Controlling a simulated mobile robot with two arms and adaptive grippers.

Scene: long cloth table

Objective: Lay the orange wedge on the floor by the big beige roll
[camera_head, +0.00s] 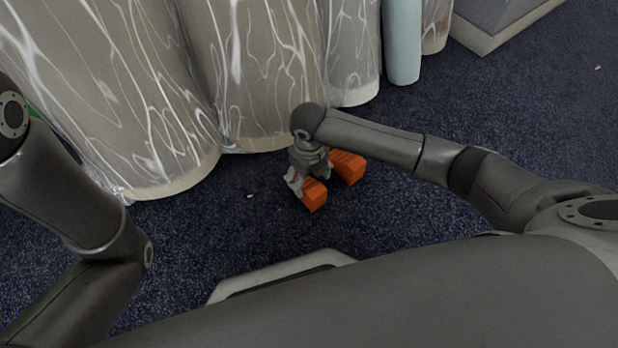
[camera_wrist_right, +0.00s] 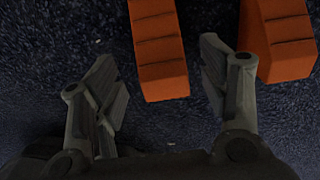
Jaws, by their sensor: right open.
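Two orange wedges with dark cross grooves show on the floor in the head view, one nearer (camera_head: 314,196) and one farther right (camera_head: 348,166). My right gripper (camera_head: 311,175) points down beside them and hides part of them. In the right wrist view my right gripper (camera_wrist_right: 162,80) is open. One orange wedge (camera_wrist_right: 158,45) lies ahead, in line with the gap between the fingers, and the other (camera_wrist_right: 277,38) lies outside the right finger. Neither is visibly gripped. Big beige rolls in clear wrap stand close behind, the largest (camera_head: 130,90) at the left. My left gripper is out of view.
Another wrapped beige roll (camera_head: 250,70) stands right of the largest one. A light blue roll (camera_head: 401,40) and a grey block (camera_head: 500,18) stand farther right. The dark blue carpet (camera_head: 520,120) is clear at the right and in front of the rolls.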

